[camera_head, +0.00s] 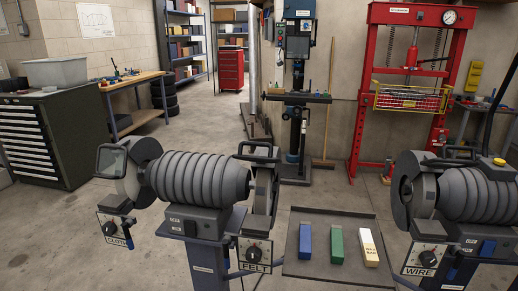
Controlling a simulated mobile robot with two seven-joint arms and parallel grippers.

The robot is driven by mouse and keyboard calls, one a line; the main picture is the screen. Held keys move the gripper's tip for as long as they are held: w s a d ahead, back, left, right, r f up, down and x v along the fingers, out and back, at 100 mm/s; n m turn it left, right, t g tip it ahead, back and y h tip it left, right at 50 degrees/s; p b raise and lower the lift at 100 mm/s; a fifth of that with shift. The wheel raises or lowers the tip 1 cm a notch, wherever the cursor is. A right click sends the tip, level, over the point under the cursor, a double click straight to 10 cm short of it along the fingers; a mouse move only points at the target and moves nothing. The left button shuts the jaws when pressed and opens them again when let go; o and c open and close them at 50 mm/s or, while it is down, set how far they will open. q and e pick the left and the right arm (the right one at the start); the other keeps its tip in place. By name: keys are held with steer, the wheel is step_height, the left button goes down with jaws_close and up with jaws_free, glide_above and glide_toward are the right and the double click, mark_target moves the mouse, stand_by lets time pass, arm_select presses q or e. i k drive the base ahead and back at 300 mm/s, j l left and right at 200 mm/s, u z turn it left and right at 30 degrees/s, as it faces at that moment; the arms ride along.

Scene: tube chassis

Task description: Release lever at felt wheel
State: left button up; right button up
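The felt wheel (264,191) is at the right end of the left grinder (200,178), under a dark guard. Below it is a switch box labelled FELT (254,252) with a round black knob. A narrow blue piece, possibly the lever (227,262), shows at the left of this box; its exact shape and position are too small to tell. A similar blue lever-like piece (128,238) is beside the CLOTH box (115,230) at the left wheel. Neither of my grippers is in view.
A dark tray (305,272) with blue (305,241), green (337,246) and cream-yellow (369,248) bars lies between the left grinder and the right grinder (470,195), labelled WIRE. A drill press (297,100) and red press (408,80) stand behind. The floor at left is clear.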

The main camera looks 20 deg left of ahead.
mark_target(226, 257)
steer(key=i+j, duration=0.1)
steer(key=j, duration=0.35)
steer(key=i+j, duration=0.15)
steer(key=j, duration=0.3)
steer(key=i+j, duration=0.1)
steer(key=j, duration=0.3)
